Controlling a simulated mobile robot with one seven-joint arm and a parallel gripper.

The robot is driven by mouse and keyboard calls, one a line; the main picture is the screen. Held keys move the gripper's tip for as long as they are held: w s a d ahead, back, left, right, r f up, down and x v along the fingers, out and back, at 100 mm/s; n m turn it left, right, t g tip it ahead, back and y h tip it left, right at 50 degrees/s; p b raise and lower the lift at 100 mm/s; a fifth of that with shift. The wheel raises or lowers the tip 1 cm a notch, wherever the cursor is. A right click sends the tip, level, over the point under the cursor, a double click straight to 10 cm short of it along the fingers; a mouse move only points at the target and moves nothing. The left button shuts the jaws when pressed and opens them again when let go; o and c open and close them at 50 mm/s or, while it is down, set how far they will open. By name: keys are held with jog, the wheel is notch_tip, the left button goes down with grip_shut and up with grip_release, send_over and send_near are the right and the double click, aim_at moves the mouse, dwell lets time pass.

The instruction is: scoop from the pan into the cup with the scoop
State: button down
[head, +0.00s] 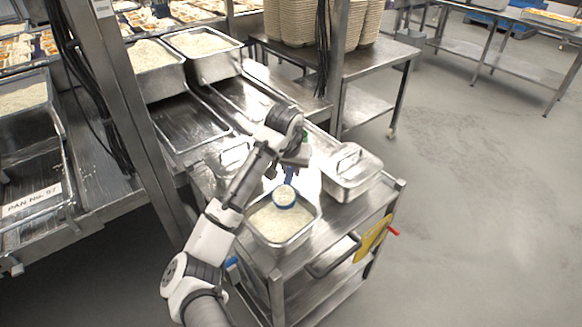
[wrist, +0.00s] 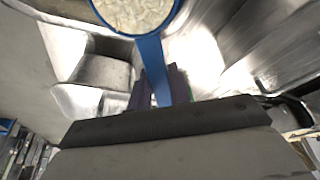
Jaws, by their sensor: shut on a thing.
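A blue scoop (head: 284,196) hangs from my gripper (head: 290,171) over the pan in the head view. In the wrist view, my gripper's purple fingers (wrist: 160,88) are shut on the scoop's blue handle (wrist: 153,66). The scoop's bowl, cut off by the top edge there, is filled with white rice (wrist: 134,13). The steel pan (head: 290,249) holds a bed of rice and stands on the cart below the scoop. I cannot tell whether the scoop touches the rice in the pan. I cannot make out a cup in either view.
A lidded steel container (head: 352,178) stands on the cart (head: 330,225), right of the pan. Rice-filled pans (head: 203,45) stand on the counter behind. An upright post (head: 125,105) rises left of my arm. Stacked brown containers (head: 305,22) stand at the back. Open floor lies to the right.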

jog(key=shift+r+p, duration=2.75)
jog(key=shift+r, duration=1.15)
jog(key=shift+s+f, duration=0.1)
